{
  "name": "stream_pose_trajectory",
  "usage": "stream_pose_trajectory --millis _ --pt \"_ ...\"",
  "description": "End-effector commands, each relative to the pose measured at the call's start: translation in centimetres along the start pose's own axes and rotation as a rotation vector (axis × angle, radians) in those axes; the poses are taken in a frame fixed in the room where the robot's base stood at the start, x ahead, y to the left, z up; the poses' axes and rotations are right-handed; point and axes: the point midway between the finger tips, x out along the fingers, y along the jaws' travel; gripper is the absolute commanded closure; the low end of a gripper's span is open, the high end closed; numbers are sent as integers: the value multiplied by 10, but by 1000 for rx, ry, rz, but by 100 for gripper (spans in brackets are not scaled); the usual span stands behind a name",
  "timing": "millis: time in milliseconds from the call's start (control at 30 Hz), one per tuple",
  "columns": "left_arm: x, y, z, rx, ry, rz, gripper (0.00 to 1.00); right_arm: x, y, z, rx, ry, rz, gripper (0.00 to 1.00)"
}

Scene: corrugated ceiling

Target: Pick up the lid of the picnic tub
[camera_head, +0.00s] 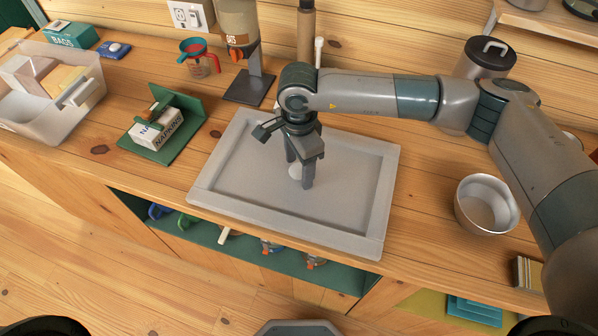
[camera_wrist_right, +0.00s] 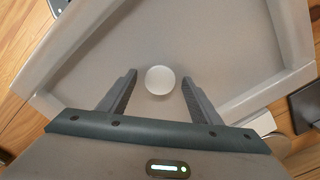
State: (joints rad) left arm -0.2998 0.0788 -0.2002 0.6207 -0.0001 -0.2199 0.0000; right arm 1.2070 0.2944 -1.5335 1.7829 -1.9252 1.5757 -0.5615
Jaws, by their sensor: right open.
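The lid (camera_head: 235,185) looks like a large grey rectangular panel with a raised rim, lying flat on the wooden counter. A small pale round knob (camera_head: 295,172) stands up from its middle; it also shows in the right wrist view (camera_wrist_right: 160,80). My right gripper (camera_head: 300,178) points down over the lid. Its two fingers are open, one on each side of the knob, with a gap visible on both sides in the wrist view. A translucent tub (camera_head: 85,120) holding several boxes stands at the far left. My left gripper is not in view.
A napkin box in a green holder (camera_head: 165,130) stands left of the lid. A metal bowl (camera_head: 486,205) is to its right, near my right forearm. A dispenser stand (camera_head: 250,85), a red measuring cup (camera_head: 200,58) and a dark-lidded canister (camera_head: 485,58) are behind.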

Motion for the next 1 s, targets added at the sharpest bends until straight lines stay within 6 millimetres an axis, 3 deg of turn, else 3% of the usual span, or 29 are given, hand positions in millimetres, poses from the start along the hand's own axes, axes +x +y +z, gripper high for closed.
stream_pose_trajectory --millis 100,133,300,333,733,1000 --pt "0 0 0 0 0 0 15 0 0 0 0 0 0 42" --pt "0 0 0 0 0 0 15 0 0 0 0 0 0 47" --pt "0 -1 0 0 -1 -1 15 0 0 0 0 0 0 87" --pt "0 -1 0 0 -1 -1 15 0 0 0 0 0 0 92" --pt "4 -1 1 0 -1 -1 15 -4 -1 0 0 0 -2 92" --pt "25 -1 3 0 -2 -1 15 -31 -2 0 0 0 -6 92"
